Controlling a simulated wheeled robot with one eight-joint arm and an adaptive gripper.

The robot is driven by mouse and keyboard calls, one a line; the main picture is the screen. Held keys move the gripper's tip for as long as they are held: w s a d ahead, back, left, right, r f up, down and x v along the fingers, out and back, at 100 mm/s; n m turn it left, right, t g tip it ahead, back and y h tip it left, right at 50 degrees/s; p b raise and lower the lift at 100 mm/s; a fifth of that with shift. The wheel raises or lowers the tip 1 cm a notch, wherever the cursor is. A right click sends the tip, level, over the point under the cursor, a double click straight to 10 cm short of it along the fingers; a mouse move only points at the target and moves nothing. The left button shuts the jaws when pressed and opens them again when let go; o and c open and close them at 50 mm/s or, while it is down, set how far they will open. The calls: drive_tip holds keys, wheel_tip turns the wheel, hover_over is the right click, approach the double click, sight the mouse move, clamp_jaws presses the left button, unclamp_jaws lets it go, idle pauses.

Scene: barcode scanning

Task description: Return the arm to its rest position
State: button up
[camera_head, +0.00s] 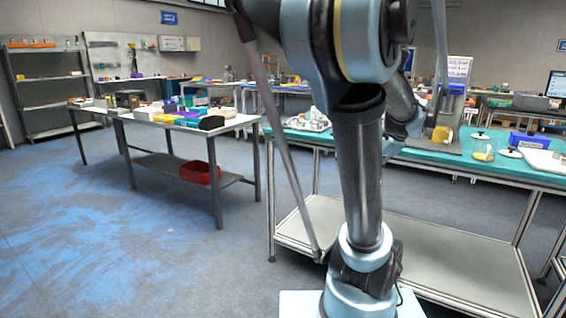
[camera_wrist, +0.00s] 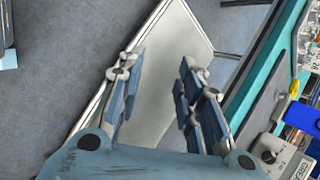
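My arm stands upright in the middle of the camera_head view, blue-grey and black, in front of the teal-topped bench (camera_head: 432,157). My gripper cannot be made out in that view. In the wrist view my gripper (camera_wrist: 162,62) has its two fingers spread well apart, with nothing between them. Beyond the fingers is a pale lower shelf (camera_wrist: 172,60), which also shows under the bench in the head view (camera_head: 450,255). The teal bench edge (camera_wrist: 262,72) runs diagonally to the right of the fingers.
The bench carries a blue bin (camera_head: 528,140), a white tray (camera_head: 543,161) and a yellow item (camera_head: 441,134). A blue object (camera_wrist: 299,118) lies at the wrist view's right edge. A metal table (camera_head: 138,122) with a red bin (camera_head: 200,173) beneath stands left. The floor between is clear.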

drive_tip(key=s+a+f+n+g+h, duration=0.1)
drive_tip(key=s+a+f+n+g, duration=0.1)
drive_tip(key=s+a+f+n, duration=0.3)
drive_tip(key=s+a+f+n+g+h, duration=0.2)
drive_tip(key=s+a+f+n, duration=0.4)
drive_tip(key=s+f+n, duration=0.3)
drive_tip(key=s+n, duration=0.4)
drive_tip(key=s, duration=0.1)
drive_tip(key=shift+s+a+f, duration=0.25)
drive_tip(key=shift+s+f, duration=0.1)
drive_tip(key=shift+w+f, duration=0.2)
drive_tip(key=shift+w, duration=0.25)
